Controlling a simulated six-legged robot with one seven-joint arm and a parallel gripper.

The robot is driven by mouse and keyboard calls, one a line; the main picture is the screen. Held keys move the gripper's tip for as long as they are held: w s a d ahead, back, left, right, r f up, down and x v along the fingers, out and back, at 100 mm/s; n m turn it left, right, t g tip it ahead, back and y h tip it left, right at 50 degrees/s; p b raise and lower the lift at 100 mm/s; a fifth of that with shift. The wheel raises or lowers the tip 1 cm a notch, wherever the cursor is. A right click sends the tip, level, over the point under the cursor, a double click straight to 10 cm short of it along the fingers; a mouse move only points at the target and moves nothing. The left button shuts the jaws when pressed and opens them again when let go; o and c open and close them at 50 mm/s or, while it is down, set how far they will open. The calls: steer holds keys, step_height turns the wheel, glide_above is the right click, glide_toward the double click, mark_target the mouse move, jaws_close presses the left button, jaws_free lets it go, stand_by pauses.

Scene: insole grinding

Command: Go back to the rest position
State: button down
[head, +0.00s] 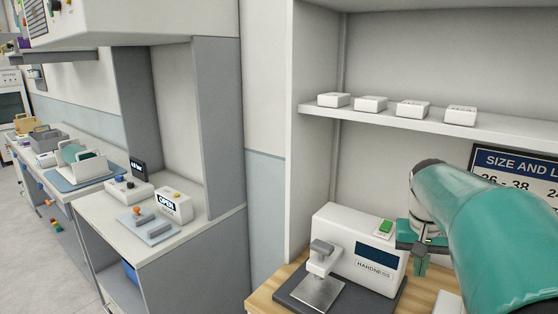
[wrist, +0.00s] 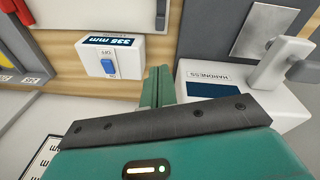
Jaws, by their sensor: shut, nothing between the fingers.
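My gripper (head: 422,262) is shut and empty. In the head view it points down beside the right end of the white hardness tester (head: 345,243), with my green arm above it. I cannot tell whether it touches the tester. In the wrist view my closed green fingers (wrist: 157,88) show between a white box with a blue switch and a "336 mm" display (wrist: 110,55) and the hardness tester (wrist: 242,97). Part of the tester's right side and the bench behind my arm are hidden in the head view.
A shelf (head: 440,123) with several small white boxes runs above the tester. A "SIZE" sign (head: 500,160) hangs behind my arm. A side bench (head: 190,233) at the left holds an "OPEN" device (head: 170,206). The floor (head: 40,262) at the far left is clear.

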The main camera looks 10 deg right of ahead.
steer(key=s+a+f+n+t, duration=0.1)
steer(key=s+a+n, duration=0.1)
steer(key=a, duration=0.6)
steer(key=s+a+n+t+y, duration=0.1)
steer(key=s+a+n+t, duration=0.1)
steer(key=s+a, duration=0.3)
steer(key=s+a+f+n+t, duration=0.1)
steer(key=s+a+n+t, duration=0.1)
steer(key=a, duration=0.9)
steer(key=shift+s+f, duration=0.3)
steer(key=shift+s, duration=0.6)
steer(key=c, duration=1.9)
jaws_free()
steer(key=shift+s+a+f+n+y, duration=0.1)
steer(key=shift+s+a+n+y, duration=0.05)
steer(key=shift+n+y, duration=0.15)
steer(key=o, duration=0.7)
